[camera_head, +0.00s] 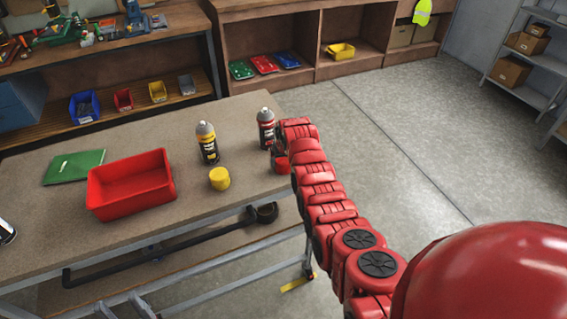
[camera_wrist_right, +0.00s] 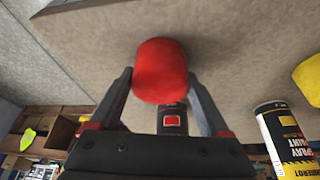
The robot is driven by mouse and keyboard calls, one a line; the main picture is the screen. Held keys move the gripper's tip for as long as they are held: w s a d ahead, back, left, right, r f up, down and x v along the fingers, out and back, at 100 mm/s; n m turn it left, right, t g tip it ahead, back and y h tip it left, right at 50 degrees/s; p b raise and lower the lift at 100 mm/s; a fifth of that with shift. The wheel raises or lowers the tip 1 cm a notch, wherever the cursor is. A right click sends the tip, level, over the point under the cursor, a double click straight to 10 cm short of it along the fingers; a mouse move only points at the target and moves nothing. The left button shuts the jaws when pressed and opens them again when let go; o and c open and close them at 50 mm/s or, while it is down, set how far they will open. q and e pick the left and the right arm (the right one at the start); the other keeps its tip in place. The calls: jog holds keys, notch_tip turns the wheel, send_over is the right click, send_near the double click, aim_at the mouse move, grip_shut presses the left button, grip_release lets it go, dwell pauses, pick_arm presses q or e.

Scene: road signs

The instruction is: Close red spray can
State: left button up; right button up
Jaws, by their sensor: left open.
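The red spray can (camera_head: 266,128) stands upright and uncapped near the table's far right corner. In the right wrist view, its dark body (camera_wrist_right: 172,118) shows partly behind the red cap. The red cap (camera_head: 281,163) is in front of the can, low over or at the table; I cannot tell if it touches. My right gripper (camera_head: 279,151) has its fingers against both sides of the red cap (camera_wrist_right: 161,72), holding it apart from the can's top. A dark shape cut by the left edge appears to be my left gripper (camera_head: 6,233), open and away from the can.
A yellow spray can (camera_head: 207,143) and a yellow cap (camera_head: 219,179) stand left of the red can. A red bin (camera_head: 131,186) and a green item (camera_head: 74,167) are further left. Shelves with small bins stand behind the table (camera_head: 230,215). Floor is clear at right.

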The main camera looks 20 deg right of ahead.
aim_at(284, 169)
jog(key=c, duration=0.3)
jog(key=shift+c, duration=0.2)
jog(key=shift+r+b, duration=0.65)
jog(key=shift+b, duration=0.2)
jog(key=shift+w+r+b, duration=0.1)
jog(key=shift+r+b, duration=0.65)
jog(key=shift+b, duration=0.3)
jog(key=s+a+r+p, duration=0.1)
jog(key=s+a+p, duration=0.2)
jog(key=s, duration=0.4)
jog(key=s+a+r+p, duration=0.1)
jog(key=s+a+p, duration=0.2)
jog(key=s, duration=0.5)
jog(key=shift+p, duration=0.5)
jog(key=shift+r, duration=0.1)
